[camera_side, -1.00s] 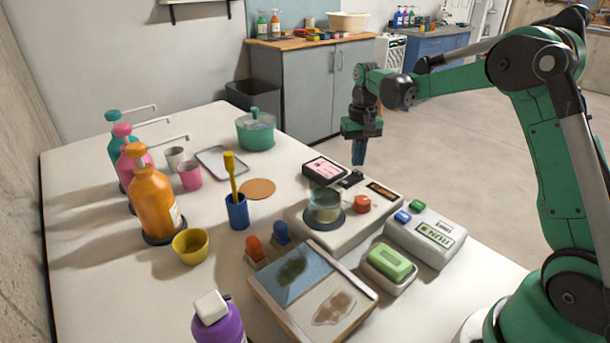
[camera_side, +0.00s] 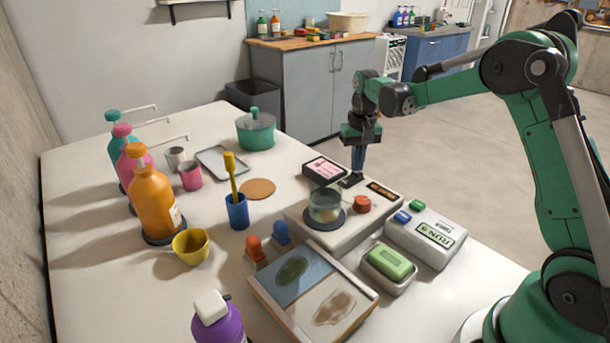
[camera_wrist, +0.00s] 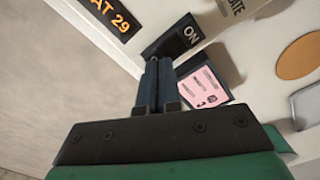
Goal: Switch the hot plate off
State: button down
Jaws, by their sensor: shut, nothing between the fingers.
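The hot plate (camera_side: 290,213) is a white box with a dark round plate, a red knob (camera_side: 362,204) and a lit orange display (camera_side: 381,190). In the wrist view the display (camera_wrist: 110,14) ends in "AT 29". A glass beaker (camera_side: 325,205) with liquid stands on the plate. The black switch (camera_side: 350,181) is at the box's back edge; in the wrist view it (camera_wrist: 172,42) shows "ON" on one side. My gripper (camera_side: 358,172) is shut and empty, pointing down at the switch. Its fingertips (camera_wrist: 158,62) overlap the switch; I cannot tell whether they touch.
A dark box with a pink label (camera_side: 324,170) stands close beside the switch. A white unit with blue and green buttons (camera_side: 430,238) and a green block in a dish (camera_side: 390,262) are nearer. Open floor lies behind the table edge.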

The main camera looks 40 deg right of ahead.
aim_at(355, 175)
jog(key=shift+f, duration=0.55)
jog(key=shift+r, duration=3.55)
jog(key=shift+s+a+r, duration=0.1)
jog(key=shift+a+r, duration=0.1)
jog(key=shift+a, duration=0.05)
jog(key=s+a+r+n+t, duration=0.1)
jog(key=s+a+n+t, duration=0.5)
jog(key=s+a, duration=0.6)
jog(key=shift+s+a+t, duration=0.4)
jog(key=shift+a+t, duration=0.2)
jog(key=shift+a, duration=0.2)
